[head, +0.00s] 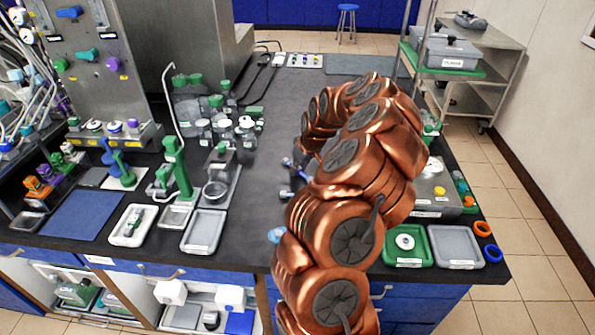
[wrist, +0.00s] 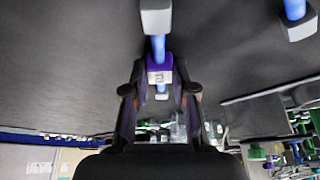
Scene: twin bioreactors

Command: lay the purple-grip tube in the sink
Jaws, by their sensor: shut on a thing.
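In the wrist view my gripper (wrist: 160,92) is shut on the purple grip of a tube (wrist: 159,66). The tube has a blue shaft and a grey block-shaped end that points to the top of the picture. A short blue stretch with a pale end shows below the grip, between the fingers. In the head view my copper arm hides most of the gripper; small blue pieces with pale ends show at its left edge. I cannot make out the sink for certain in either view; my arm covers part of the bench.
Another blue tube with a grey end (wrist: 296,12) is at the wrist view's upper right. Green stands (head: 176,165), bottles (head: 215,120) and trays (head: 204,231) crowd the bench's left. A green tray (head: 405,246) and orange rings (head: 484,229) lie at right. The bench's back middle (head: 275,95) is fairly clear.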

